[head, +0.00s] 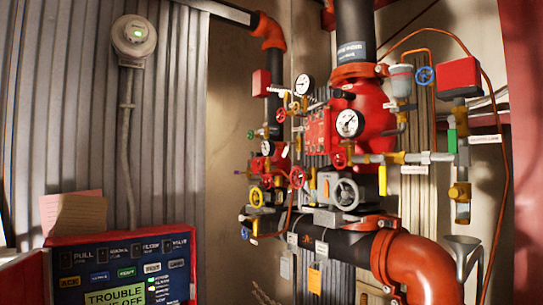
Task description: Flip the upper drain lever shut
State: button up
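A red dry riser valve assembly (370,115) with gauges, small pipes and handwheels fills the middle of the head view. I cannot tell for sure which part is the upper drain lever. A yellow upright bar (382,180) shows beside the grey handwheel, and a smaller yellow one (313,179) shows to its left. A green upright piece (452,141) sits on the right-hand pipework. Labels are too small to read, and no lever's open or shut position can be made out. My gripper is not in view.
A red-framed alarm panel (124,275) reading "TROUBLE" stands at the lower left, with papers (73,213) above it. A large orange elbow pipe (420,265) and a grey funnel (463,250) are at the lower right. A thin copper-coloured line (487,105) loops at right.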

aim_at(284, 154)
jog(key=u, duration=0.1)
jog(key=i, duration=0.9)
jog(key=u, duration=0.1)
jog(key=k, duration=1)
jog(key=z, duration=0.6)
jog(key=i, duration=1.4)
jog(key=u, duration=0.05)
